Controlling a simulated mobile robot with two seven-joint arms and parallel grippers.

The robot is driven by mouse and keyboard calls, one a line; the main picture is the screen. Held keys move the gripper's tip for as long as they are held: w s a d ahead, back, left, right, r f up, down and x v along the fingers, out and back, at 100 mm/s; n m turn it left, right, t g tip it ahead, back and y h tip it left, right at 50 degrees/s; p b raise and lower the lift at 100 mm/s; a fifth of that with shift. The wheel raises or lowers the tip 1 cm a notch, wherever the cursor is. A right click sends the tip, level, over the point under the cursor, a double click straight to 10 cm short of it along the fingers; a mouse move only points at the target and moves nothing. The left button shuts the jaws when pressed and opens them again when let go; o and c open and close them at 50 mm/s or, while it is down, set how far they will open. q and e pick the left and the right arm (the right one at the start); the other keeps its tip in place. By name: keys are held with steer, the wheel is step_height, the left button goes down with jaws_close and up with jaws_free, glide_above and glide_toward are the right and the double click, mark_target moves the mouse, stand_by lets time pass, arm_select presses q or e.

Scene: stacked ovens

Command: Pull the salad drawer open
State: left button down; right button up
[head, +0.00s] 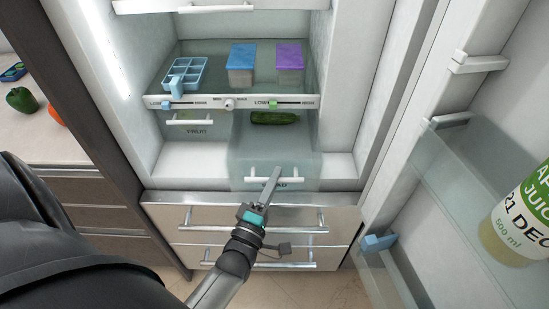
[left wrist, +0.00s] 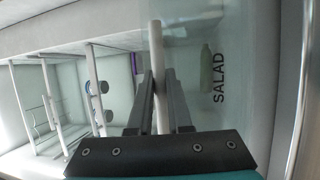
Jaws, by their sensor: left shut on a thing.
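The salad drawer (head: 240,160) is a clear bin at the lower right of the fridge. It stands pulled out, well forward of the fruit drawer beside it, with a green cucumber (head: 275,118) inside. Its white bar handle (head: 255,180) is on the front. My left gripper (head: 274,174) is shut on this handle. In the left wrist view the fingers (left wrist: 162,95) close around the white handle (left wrist: 157,50), next to the "SALAD" lettering (left wrist: 218,78) on the clear front. My right gripper is in neither view.
The fruit drawer (head: 192,131) is shut at left. A shelf above holds a blue ice tray (head: 187,72) and blue-lidded and purple-lidded boxes. The open fridge door (head: 440,90) with a juice bottle (head: 520,220) stands at right. Freezer drawers (head: 250,217) are below.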

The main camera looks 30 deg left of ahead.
arm_select(q)
steer(key=shift+s+d+f, duration=0.1)
steer(key=shift+s+d, duration=0.25)
steer(key=shift+s, duration=0.25)
steer(key=c, duration=1.1)
jaws_free()
steer(key=shift+s, duration=0.1)
steer(key=v, duration=1.5)
